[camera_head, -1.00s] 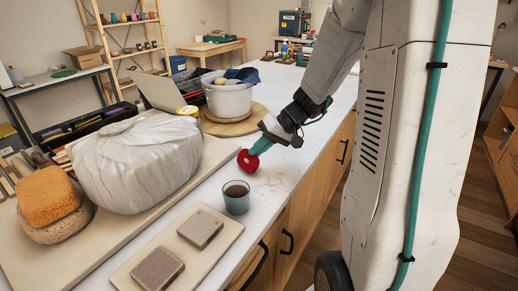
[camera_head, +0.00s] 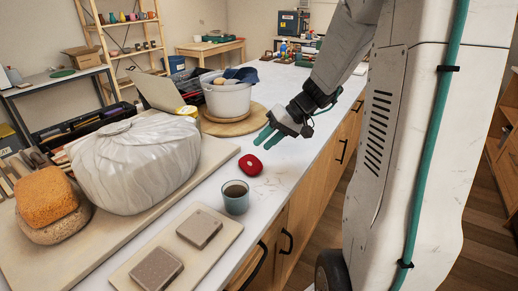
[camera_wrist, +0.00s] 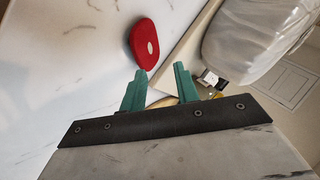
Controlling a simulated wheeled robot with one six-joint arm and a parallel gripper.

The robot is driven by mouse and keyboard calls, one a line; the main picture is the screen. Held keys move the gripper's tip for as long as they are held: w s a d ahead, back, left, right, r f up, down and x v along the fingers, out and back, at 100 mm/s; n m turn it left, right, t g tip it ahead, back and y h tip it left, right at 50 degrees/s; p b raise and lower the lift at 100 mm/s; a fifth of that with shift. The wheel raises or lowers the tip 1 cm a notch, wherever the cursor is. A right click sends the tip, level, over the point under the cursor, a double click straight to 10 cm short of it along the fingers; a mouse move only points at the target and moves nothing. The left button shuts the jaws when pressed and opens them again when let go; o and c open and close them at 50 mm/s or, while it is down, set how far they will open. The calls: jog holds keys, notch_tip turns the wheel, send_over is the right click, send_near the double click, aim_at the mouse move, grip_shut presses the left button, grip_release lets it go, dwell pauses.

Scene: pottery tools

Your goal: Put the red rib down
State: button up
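The red rib (camera_head: 250,165) lies on the white marble counter (camera_head: 285,165), between the wrapped clay and the counter's front edge. It is a flat red piece with a pale round spot, which shows in the wrist view (camera_wrist: 144,45). My gripper (camera_head: 264,136) is above and behind the rib, apart from it. Its two green fingers (camera_wrist: 158,82) are spread with nothing between them.
A cup of dark liquid (camera_head: 236,198) stands just in front of the rib. Wrapped clay (camera_head: 135,165) sits on a board to the left. A white bucket (camera_head: 228,98) stands on a round wooden board behind. Two grey-brown blocks (camera_head: 199,229) lie on a board in front. Counter right of the rib is clear.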

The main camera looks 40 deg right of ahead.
jog(key=v, duration=0.8)
jog(key=s+a+r+n+g+h, duration=0.1)
jog(key=s+a+g, duration=0.1)
jog(key=s+a, duration=0.35)
jog(key=s+a+r+g+h, duration=0.1)
jog(key=s+a+r, duration=0.1)
jog(key=a, duration=0.6)
jog(key=s+a+h, duration=0.5)
jog(key=s, duration=0.8)
jog(key=shift+f+n, duration=0.3)
jog(key=shift+f, duration=0.15)
